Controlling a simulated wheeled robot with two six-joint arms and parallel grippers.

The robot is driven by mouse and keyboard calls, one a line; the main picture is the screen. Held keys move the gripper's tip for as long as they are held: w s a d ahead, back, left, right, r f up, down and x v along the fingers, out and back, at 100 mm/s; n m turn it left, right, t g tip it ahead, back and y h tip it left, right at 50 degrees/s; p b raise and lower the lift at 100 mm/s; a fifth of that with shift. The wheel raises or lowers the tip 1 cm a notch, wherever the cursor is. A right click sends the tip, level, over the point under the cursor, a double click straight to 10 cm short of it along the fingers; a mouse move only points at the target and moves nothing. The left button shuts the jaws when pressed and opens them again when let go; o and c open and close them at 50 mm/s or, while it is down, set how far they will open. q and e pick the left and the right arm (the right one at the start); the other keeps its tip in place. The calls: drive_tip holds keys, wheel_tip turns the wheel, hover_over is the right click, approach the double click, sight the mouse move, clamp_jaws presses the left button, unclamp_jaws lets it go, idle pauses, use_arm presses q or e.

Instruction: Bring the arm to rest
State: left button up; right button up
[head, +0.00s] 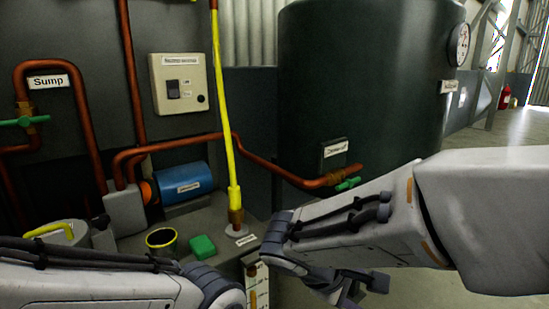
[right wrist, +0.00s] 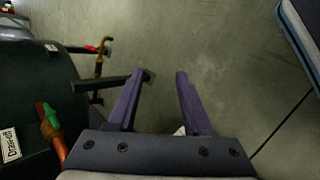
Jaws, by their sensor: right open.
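My right arm (head: 345,225) reaches in from the right in front of the dark green tank (head: 365,80). Its gripper (head: 365,285) hangs low at the bottom of the head view.
A drain valve with a green handle (head: 348,184) sits close above my right forearm. A blue motor (head: 184,184), a green block (head: 202,247) and a yellow-rimmed cup (head: 161,241) stand on the bench. Open floor lies to the right.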

drive_tip(key=s+a+r+m+g+y+p, duration=0.1)
drive_tip(key=s+a+r+g+y+p, duration=0.1)
drive_tip(key=s+a+r+y+p, duration=0.4)
drive_tip(key=s+a+r+m+g+y+p, duration=0.15)
drive_tip(key=s+a+p, duration=0.3)
drive_tip(key=s, duration=0.45)
use_arm(q)
wheel_tip(320, 180, up, 50)
drive_tip(key=p, duration=3.7)
use_arm(e)
wheel_tip(320, 180, up, 36)
drive_tip(key=shift+r+y, duration=0.25)
drive_tip(key=shift+y, duration=0.2)
